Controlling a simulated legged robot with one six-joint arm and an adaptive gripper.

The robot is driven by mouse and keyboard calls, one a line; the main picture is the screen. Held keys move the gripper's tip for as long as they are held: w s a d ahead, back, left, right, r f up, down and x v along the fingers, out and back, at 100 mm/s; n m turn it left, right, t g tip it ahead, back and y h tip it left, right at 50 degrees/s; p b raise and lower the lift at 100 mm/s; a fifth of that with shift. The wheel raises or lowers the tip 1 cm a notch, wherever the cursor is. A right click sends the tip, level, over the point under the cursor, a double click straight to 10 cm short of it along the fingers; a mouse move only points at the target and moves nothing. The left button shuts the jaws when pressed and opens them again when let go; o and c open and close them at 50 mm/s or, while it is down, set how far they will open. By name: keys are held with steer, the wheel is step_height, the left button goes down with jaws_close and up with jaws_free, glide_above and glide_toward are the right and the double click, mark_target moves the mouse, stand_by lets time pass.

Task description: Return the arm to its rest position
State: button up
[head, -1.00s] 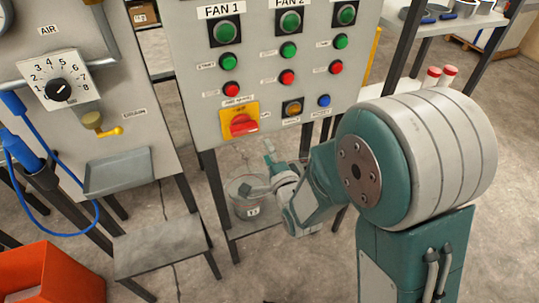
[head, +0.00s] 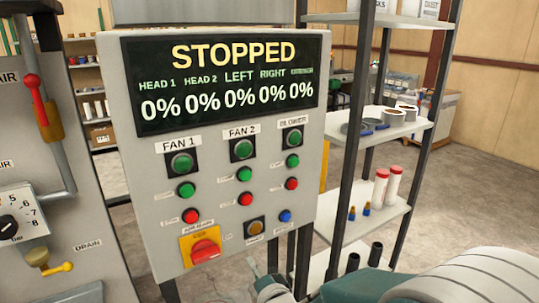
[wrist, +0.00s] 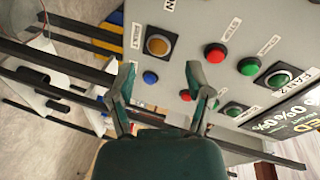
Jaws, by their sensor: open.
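My gripper (wrist: 160,95) shows in the wrist view with its two fingers apart and nothing between them. It points toward the lower part of the grey control panel (wrist: 193,27), with the amber button (wrist: 158,45) and the blue button (wrist: 150,78) near its left finger. I cannot tell how far it is from the panel. In the head view only parts of my teal and pale grey arm show along the bottom edge, in front of and below the panel. A fingertip may show there, but most of the gripper is out of frame.
The control panel (head: 150,215) carries a display (head: 230,82) reading STOPPED with 0% values, and a red rotary switch (head: 205,250). A shelf rack (head: 372,222) with rolls and red-capped bottles (head: 380,187) stands right. A valve panel (head: 85,215) stands left. Open floor lies at right.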

steer(key=s+d+r+n+g+h, duration=0.2)
steer(key=s+d+r, duration=0.1)
steer(key=d, duration=0.3)
steer(key=s+d+r+n+g+h, duration=0.2)
steer(key=s+d+r+n+h, duration=0.1)
steer(key=d, duration=0.3)
steer(key=s+d+r+n+g, duration=0.1)
steer(key=s+d+n+g, duration=0.1)
steer(key=s, duration=0.5)
steer(key=s+d+r+n+g+h, duration=0.1)
steer(key=s+d+n+g, duration=0.1)
steer(key=s+d, duration=0.3)
steer(key=s, duration=0.3)
steer(key=shift+s+r+n+g+h, duration=0.15)
steer(key=shift+n+g+h, duration=0.15)
steer(key=shift+c, duration=0.6)
